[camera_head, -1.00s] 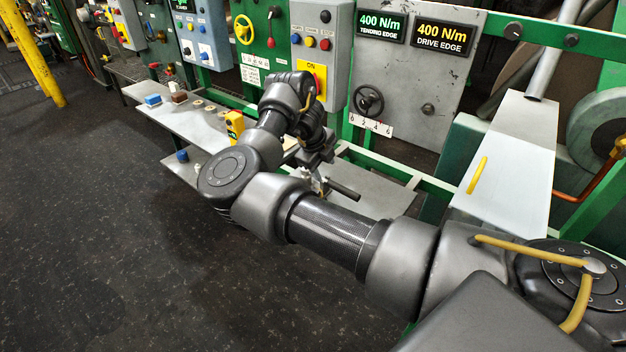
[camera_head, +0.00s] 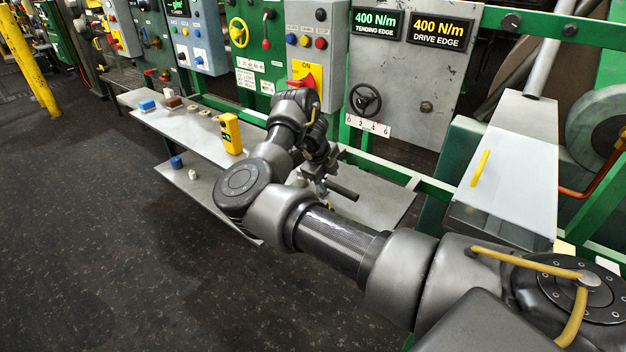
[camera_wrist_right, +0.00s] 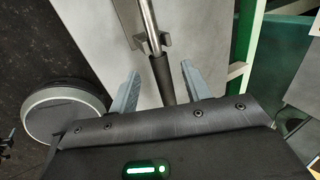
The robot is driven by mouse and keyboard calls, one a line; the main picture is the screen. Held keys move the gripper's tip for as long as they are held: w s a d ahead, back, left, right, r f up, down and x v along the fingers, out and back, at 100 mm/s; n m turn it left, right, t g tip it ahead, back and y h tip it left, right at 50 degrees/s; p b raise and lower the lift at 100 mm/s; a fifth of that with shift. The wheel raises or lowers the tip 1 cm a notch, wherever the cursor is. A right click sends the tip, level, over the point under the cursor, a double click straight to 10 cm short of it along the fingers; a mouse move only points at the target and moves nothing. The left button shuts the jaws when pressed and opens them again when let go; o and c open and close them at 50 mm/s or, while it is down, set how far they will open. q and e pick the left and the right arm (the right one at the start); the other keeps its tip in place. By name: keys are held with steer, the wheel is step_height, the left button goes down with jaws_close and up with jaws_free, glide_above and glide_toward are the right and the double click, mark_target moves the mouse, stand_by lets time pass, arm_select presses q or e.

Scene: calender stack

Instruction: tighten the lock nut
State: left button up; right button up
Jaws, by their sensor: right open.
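My right gripper (camera_head: 324,188) is open at the lower shelf below the grey panel; my forearm and wrist hide part of it. In the right wrist view its two fingers (camera_wrist_right: 160,78) are apart, on either side of a rod with a dark grip (camera_wrist_right: 162,80) and a bright metal shaft (camera_wrist_right: 149,22). A small bracket (camera_wrist_right: 165,40) sits at the shaft. In the head view a dark rod end (camera_head: 343,190) sticks out beside the gripper. I cannot pick out the lock nut for certain. A black handwheel (camera_head: 365,98) and a dark round fitting (camera_head: 427,107) are on the panel.
A grey shelf (camera_head: 185,125) at left carries a yellow device (camera_head: 230,133), a blue block (camera_head: 147,105) and a brown block (camera_head: 173,102). A red-and-yellow switch (camera_head: 305,76) is behind my wrist. A green rail (camera_head: 400,172) crosses behind the gripper. Floor at left is clear.

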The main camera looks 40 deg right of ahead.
mark_target(329, 182)
steer(key=x, duration=0.4)
steer(key=shift+w+d, duration=0.1)
steer(key=shift+d, duration=0.05)
steer(key=shift+c, duration=0.7)
jaws_close()
